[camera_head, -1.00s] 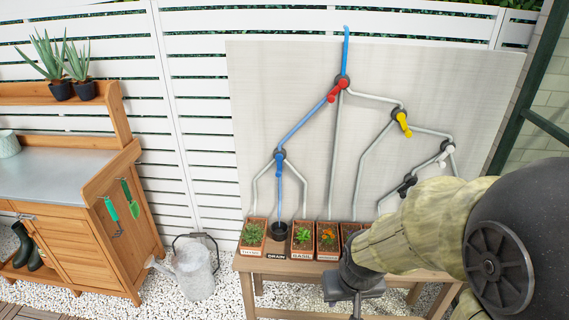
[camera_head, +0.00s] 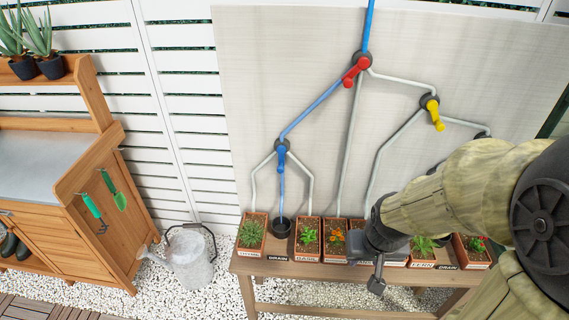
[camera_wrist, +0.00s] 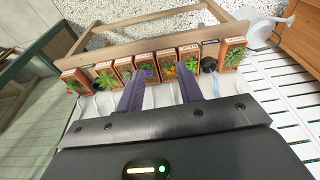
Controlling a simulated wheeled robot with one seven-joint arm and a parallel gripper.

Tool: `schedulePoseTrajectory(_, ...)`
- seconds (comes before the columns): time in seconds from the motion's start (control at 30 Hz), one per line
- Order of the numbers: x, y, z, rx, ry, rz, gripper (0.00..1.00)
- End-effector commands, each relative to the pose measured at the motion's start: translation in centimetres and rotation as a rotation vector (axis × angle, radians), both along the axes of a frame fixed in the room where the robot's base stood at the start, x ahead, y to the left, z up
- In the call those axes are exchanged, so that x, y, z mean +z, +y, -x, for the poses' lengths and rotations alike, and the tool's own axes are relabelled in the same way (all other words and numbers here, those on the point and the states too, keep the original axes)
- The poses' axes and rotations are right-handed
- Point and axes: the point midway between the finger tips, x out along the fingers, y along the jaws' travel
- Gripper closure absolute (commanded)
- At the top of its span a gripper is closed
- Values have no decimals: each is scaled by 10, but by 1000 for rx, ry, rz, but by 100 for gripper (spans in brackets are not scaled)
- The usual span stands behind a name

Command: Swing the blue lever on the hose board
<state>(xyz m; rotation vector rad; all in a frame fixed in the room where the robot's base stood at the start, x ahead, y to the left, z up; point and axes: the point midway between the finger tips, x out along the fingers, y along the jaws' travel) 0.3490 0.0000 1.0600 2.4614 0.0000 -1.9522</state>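The blue lever (camera_head: 281,157) is on a dark round valve at the left of the hose board (camera_head: 275,85), pointing down. Blue tubing runs from the top past the red lever (camera_head: 356,71) to this valve, then down to the black drain pot (camera_head: 283,228). My gripper (camera_head: 376,287) is in front of the plant bench, below and right of the blue lever and well apart from it. In the wrist view my gripper (camera_wrist: 160,70) shows two separated fingers with nothing held between them. The blue lever cannot be made out there.
A yellow lever (camera_head: 433,113) is on the board's right; my arm hides the valves below it. Several labelled plant pots (camera_head: 251,232) line the wooden bench (camera_head: 262,267). A watering can (camera_head: 189,256) and a potting cabinet (camera_head: 105,240) stand left. Space before the blue lever is clear.

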Motion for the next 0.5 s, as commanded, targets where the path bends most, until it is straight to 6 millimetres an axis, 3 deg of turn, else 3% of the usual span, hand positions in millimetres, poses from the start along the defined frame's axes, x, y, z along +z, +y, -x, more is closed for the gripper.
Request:
schedulePoseTrajectory(0.23, 0, 0, 0, 0, 0, 0, 64)
schedulePoseTrajectory(0.27, 0, 0, 0, 0, 0, 0, 58)
schedulePoseTrajectory(0.33, -1, 1, -1, -1, -4, -2, 57)
schedulePoseTrajectory(0.5, -15, 14, -24, -23, -50, -26, 57)
